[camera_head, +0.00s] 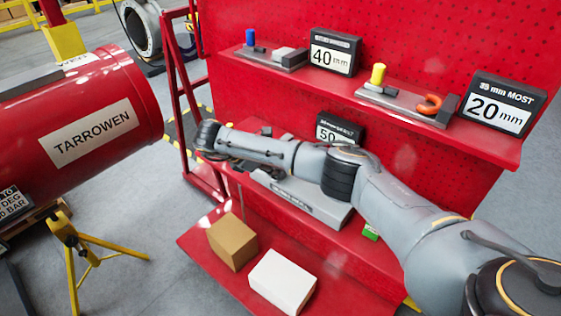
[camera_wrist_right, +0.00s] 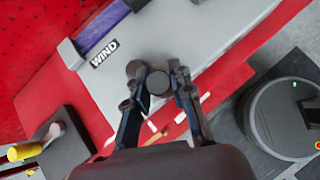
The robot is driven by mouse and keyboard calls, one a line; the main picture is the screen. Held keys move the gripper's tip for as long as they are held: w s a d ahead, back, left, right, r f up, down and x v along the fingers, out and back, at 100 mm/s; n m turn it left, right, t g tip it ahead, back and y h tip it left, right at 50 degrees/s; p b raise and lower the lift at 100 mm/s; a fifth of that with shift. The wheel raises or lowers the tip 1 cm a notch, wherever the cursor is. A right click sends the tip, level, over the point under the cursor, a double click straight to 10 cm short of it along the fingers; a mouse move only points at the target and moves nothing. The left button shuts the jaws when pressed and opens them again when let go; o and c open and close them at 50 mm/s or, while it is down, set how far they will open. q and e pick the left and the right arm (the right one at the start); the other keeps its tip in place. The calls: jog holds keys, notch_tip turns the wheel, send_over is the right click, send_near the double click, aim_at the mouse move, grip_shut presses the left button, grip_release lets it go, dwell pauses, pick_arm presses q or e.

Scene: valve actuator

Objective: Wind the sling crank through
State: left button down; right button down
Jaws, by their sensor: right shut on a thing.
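In the right wrist view, the fingers of my right gripper (camera_wrist_right: 158,84) are closed around a dark round knob, the crank handle (camera_wrist_right: 158,82). The knob is over a grey plate (camera_wrist_right: 185,35) with a WIND label (camera_wrist_right: 104,54). A purple strap (camera_wrist_right: 103,28), which looks like the sling, lies beside the label. In the head view, my right arm reaches leftward across the red stand, and its fingers and the crank are hidden. A grey unit (camera_head: 312,202) with a dark label strip shows below the arm. My left gripper is not in view.
The red stand has a shelf (camera_head: 250,70) with fixtures and size signs, including 40 mm (camera_head: 333,52) and 20 mm (camera_head: 497,108). A brown box (camera_head: 232,241) and white box (camera_head: 282,282) sit on its lower ledge. A red TARROWEN cylinder (camera_head: 120,85) stands left. Grey floor lies between.

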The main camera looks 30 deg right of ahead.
jog(key=shift+w+a+f+m+g+b, duration=0.1)
jog(key=shift+w+a+m+g+b, duration=0.1)
jog(key=shift+m+g+b, duration=0.25)
jog(key=shift+w+a+m+g+b, duration=0.1)
jog(key=shift+w+m+g+b, duration=0.1)
jog(key=shift+m+g+b, duration=0.25)
jog(key=shift+w+a+m+g+y+b, duration=0.2)
jog(key=shift+w+m+g+y+b, duration=0.15)
jog(key=shift+m+g+b, duration=0.45)
jog(key=shift+m, duration=0.3)
jog(key=c, duration=1.1)
grip_release()
jog(key=shift+c, duration=0.2)
